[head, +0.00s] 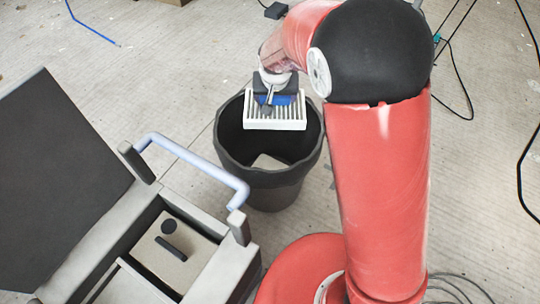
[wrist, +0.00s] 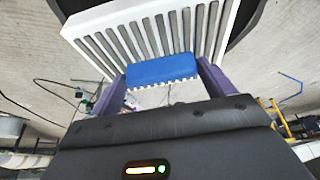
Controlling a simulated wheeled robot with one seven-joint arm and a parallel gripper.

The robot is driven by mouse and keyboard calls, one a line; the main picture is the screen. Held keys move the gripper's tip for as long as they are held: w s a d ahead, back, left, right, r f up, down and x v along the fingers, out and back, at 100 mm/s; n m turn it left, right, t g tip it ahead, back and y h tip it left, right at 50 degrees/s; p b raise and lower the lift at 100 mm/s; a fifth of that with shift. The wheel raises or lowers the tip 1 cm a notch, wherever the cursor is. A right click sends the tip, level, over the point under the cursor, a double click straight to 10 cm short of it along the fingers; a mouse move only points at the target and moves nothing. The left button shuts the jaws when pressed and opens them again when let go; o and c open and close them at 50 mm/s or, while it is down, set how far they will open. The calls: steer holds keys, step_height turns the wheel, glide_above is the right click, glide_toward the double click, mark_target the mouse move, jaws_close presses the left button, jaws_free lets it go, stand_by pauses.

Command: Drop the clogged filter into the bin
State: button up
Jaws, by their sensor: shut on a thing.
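The clogged filter (head: 275,121) is a white-framed, slatted panel with a blue grip block. In the head view it is held over the mouth of the black bin (head: 232,172), near the bin's far rim. My gripper (head: 268,96) is shut on the filter. In the wrist view the filter (wrist: 150,32) fills the top, and the two purple fingers of my gripper (wrist: 162,72) sit on either side of the blue block. The dark bin rim (wrist: 66,8) shows behind the filter. A pale flat piece lies inside the bin.
A grey case (head: 218,262) with an open dark lid (head: 55,150) and a pale blue bar handle (head: 190,158) stands left of the bin. A beige block with a black knob sits inside it. Cables lie on the floor at the right.

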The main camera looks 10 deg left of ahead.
steer(key=shift+f+b, duration=0.4)
steer(key=shift+f, duration=0.7)
steer(key=o, duration=1.5)
steer(key=shift+c, duration=0.2)
steer(key=v, duration=0.7)
steer(key=shift+s+r, duration=0.15)
steer(key=shift+r, duration=0.2)
